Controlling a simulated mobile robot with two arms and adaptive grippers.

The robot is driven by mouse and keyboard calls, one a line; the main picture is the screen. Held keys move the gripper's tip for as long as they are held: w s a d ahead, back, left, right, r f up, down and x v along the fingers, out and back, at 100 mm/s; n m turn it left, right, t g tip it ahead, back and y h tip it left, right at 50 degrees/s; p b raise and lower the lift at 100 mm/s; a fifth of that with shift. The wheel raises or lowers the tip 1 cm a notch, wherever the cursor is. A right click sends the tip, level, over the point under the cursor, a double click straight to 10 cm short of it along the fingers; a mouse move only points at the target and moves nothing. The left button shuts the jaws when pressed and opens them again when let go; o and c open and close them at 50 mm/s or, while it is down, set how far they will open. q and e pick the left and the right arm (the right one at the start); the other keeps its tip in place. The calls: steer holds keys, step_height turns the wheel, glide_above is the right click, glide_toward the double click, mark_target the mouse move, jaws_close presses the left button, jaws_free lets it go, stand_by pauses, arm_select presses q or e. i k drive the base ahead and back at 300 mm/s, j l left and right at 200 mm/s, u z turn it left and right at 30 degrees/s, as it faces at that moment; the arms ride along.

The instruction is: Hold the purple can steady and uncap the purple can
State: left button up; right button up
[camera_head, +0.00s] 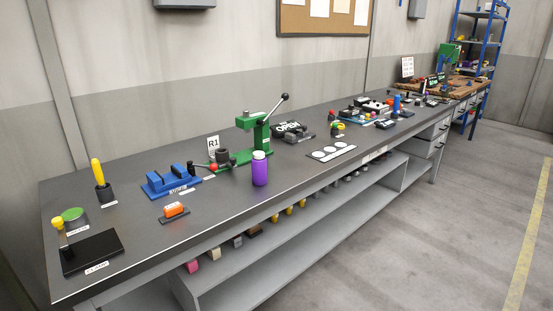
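The purple can (260,172) stands upright near the front edge of the long dark workbench, around the middle of the picture. A white cap (259,154) sits on its top. It stands just in front of a green lever press. Neither of my grippers shows in the head view, and nothing touches the can from the front.
The green press (258,135) stands behind the can. A blue vise (171,182) and an orange block (174,210) lie to its left. A black plate with white circles (331,153) lies to its right. The bench's front edge is close to the can. The floor (440,230) in front is clear.

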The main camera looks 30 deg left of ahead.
mark_target(258, 167)
steer(key=i+u, duration=0.4)
steer(key=i+l+u, duration=0.5)
steer(key=i+u, duration=0.25)
steer(key=i+l+u, duration=0.2)
steer(key=l+u, duration=0.2)
